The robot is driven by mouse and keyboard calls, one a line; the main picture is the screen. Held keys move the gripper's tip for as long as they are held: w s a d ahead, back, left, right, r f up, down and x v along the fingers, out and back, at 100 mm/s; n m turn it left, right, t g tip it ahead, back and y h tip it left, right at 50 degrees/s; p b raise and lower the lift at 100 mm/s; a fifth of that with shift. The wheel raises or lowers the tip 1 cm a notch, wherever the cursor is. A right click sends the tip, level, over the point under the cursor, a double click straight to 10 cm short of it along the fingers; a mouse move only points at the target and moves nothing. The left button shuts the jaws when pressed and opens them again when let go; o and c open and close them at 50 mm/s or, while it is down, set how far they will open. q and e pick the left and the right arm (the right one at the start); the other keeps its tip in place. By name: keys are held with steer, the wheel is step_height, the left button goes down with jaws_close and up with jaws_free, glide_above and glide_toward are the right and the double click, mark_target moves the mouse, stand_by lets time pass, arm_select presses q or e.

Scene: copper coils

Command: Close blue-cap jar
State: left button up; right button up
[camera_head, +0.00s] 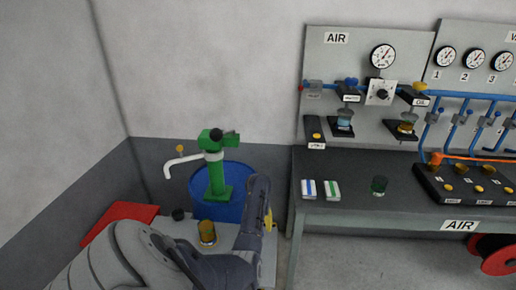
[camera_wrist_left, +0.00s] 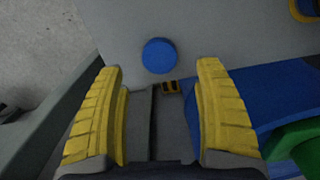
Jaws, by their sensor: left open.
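A round blue cap (camera_wrist_left: 159,55) shows from above in the left wrist view, over a light grey surface. I cannot tell from this angle whether a jar is under it. My left gripper (camera_wrist_left: 162,75) is open, with its two yellow ribbed fingers apart and nothing between them. The cap lies just beyond the fingertips, near the middle of the gap. In the head view my left gripper (camera_head: 267,217) is over the right side of the light table, mostly hidden by its own wrist. The blue cap is hidden there. My right gripper is in neither view.
An amber jar (camera_head: 207,233) and a dark round piece (camera_head: 178,214) stand left of my wrist. Behind are a blue barrel (camera_head: 235,178) and green pump (camera_head: 216,170). The dark bench (camera_head: 350,163) at right holds a dark green jar (camera_head: 379,185). A red surface (camera_head: 120,217) is at left.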

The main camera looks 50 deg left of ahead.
arm_select(q)
steer(key=shift+s+d+f, duration=0.1)
steer(key=shift+f, duration=1.15)
steer(key=shift+s+d+f, duration=0.1)
steer(key=shift+f, duration=1.15)
steer(key=shift+c, duration=0.2)
steer(key=c, duration=0.9)
